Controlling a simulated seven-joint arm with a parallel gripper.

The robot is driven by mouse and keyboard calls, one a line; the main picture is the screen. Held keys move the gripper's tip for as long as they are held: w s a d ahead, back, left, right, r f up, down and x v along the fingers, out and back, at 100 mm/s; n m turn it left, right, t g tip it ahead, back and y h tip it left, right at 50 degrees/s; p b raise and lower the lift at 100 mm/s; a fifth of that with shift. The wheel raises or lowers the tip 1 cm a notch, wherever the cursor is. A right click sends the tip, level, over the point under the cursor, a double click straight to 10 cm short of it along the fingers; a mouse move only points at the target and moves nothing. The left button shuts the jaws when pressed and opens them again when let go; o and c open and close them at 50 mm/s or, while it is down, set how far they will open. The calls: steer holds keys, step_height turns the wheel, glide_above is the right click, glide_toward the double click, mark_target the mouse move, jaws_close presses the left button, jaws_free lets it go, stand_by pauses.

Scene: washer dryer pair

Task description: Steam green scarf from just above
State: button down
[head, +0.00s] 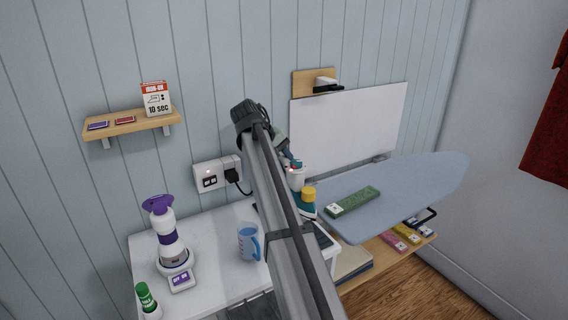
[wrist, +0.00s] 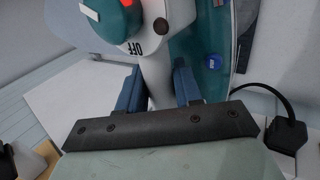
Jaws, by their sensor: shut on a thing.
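The green scarf (head: 355,200) lies as a folded strip with a white tag on the pale blue ironing board (head: 425,187). My gripper (head: 290,162) is to the left of the scarf, partly hidden by my arm in the head view. In the wrist view, my gripper's blue fingers (wrist: 158,88) are shut on the white grip of a teal and white iron (wrist: 213,45). The iron bears the word OFF and a red light. In the head view the iron (head: 298,180) is by the board's left end; whether it touches a surface below is unclear.
A white table (head: 215,228) at left bears a blue cup (head: 248,243), a purple and white bottle (head: 165,228) and a green-capped tube (head: 147,299). A plug and cord (head: 232,176) hang at the wall socket. Several coloured folded pieces lie on the wooden shelf below the board.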

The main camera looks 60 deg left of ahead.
steer(key=shift+r, duration=0.2)
steer(key=shift+r, duration=0.2)
steer(key=shift+w, duration=0.1)
steer(key=w+d, duration=0.2)
steer(key=w, duration=3.4)
stand_by(0.6)
